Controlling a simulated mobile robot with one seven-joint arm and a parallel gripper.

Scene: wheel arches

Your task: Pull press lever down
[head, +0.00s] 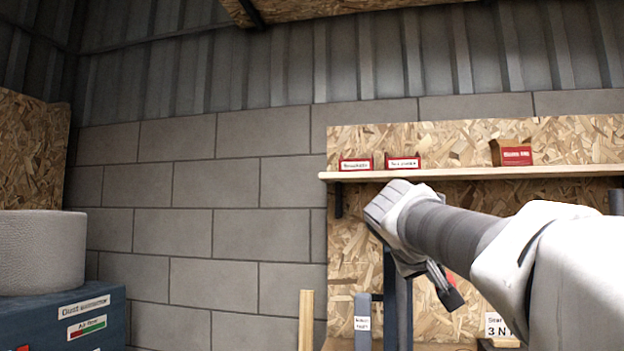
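A dark blue-grey upright frame (397,305) stands below my wrist, in front of the chipboard panel. It may be part of the press. A shorter grey post (362,318) with a small white label, too small to read surely, stands left of it. I cannot make out the press lever for certain. My arm reaches in from the right and its wrist covers the top of the frame. A black and red piece (446,287) shows under my forearm; I cannot tell whether it is my gripper's finger or a lever handle. My gripper's fingertips are not clearly visible.
A wooden shelf (460,173) with several small labelled boxes runs along the chipboard behind my arm. A wooden post (306,318) stands left of the frame. A blue cabinet (100,300) bearing a grey drum (40,252) stands at far left. The block wall between is clear.

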